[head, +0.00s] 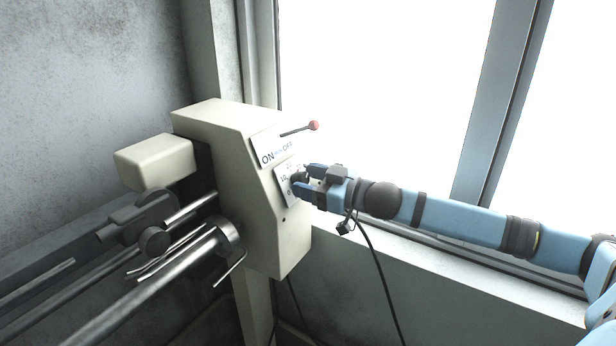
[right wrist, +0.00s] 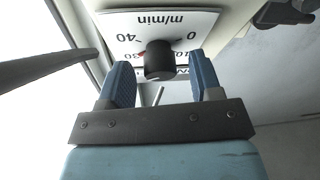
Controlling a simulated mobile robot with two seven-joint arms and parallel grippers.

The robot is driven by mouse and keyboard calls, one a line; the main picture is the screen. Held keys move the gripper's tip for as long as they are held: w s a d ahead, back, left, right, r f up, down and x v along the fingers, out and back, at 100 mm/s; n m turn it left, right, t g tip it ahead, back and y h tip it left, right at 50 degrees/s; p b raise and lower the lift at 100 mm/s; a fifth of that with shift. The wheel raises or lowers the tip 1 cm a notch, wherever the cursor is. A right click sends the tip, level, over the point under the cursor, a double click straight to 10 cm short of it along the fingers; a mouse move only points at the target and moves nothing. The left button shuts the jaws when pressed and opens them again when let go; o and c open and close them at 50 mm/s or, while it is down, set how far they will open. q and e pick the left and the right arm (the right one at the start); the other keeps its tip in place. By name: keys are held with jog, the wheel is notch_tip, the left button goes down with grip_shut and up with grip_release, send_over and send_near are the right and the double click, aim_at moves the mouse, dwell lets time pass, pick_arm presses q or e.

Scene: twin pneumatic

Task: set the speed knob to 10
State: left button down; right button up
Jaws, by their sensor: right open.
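The speed knob (right wrist: 160,60) is a dark round knob on a white dial plate (right wrist: 195,22) marked m/min, with 0, 10, 30 and 40 readable around it. In the right wrist view the plate appears upside down, and a bit of red shows beside the knob near the 30. My right gripper (right wrist: 163,85) is open, with one blue finger on each side of the knob and a visible gap to it. In the head view the right gripper (head: 304,180) is at the dial plate (head: 284,184) and partly hides the knob. My left gripper is not in view.
The cream machine housing (head: 235,150) carries an ON/OFF plate (head: 275,148) and a lever with a red ball (head: 314,125) just above my right gripper. Metal rods (head: 150,290) extend to the lower left. A window sill (head: 430,260) runs below my right arm.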

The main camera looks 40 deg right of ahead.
jog(key=shift+w, duration=0.15)
jog(key=c, duration=0.9)
jog(key=shift+c, duration=0.2)
jog(key=shift+n, duration=0.3)
